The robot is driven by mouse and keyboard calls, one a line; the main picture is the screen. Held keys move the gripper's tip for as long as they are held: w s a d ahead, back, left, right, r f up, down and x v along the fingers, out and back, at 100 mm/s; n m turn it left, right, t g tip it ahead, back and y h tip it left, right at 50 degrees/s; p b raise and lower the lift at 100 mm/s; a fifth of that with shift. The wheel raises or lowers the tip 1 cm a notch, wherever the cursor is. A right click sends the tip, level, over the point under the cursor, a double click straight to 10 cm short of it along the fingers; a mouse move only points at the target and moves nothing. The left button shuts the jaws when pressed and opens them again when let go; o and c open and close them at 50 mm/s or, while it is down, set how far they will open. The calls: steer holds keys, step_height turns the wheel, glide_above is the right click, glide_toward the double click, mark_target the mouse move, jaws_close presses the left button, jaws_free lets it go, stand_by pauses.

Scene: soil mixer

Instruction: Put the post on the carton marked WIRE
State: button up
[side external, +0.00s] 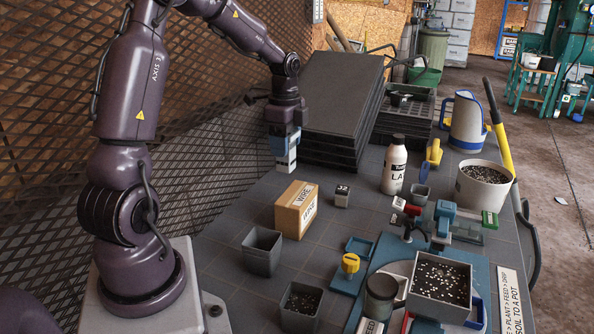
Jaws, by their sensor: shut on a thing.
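My gripper (286,162) points down at the back left of the table, behind and slightly left of the carton. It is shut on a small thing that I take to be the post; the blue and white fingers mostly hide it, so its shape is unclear. The carton marked WIRE (296,210) is a tan box standing upright on the grey tiled table, with white labels on its top and front. Its top shows nothing resting on it. My gripper is apart from the carton and higher than its top.
A tall stack of dark trays (340,105) stands just right of my gripper. A small dark-topped block (342,196) sits right of the carton, and an empty grey pot (262,250) is in front. A white bottle (395,165) and the blue mixer fixture (450,258) occupy the right.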

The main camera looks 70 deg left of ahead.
steer(key=shift+w+a+f, duration=0.5)
steer(key=shift+w+f, duration=0.15)
steer(key=shift+f, duration=0.85)
steer(key=shift+w+a+f, duration=0.5)
steer(key=shift+w+f, duration=0.1)
steer(key=shift+f, duration=0.85)
steer(key=shift+w+a+f, duration=0.5)
steer(key=shift+w+f, duration=0.15)
steer(key=shift+f, duration=0.85)
steer(key=shift+f, duration=0.15)
steer(key=o, duration=0.9)
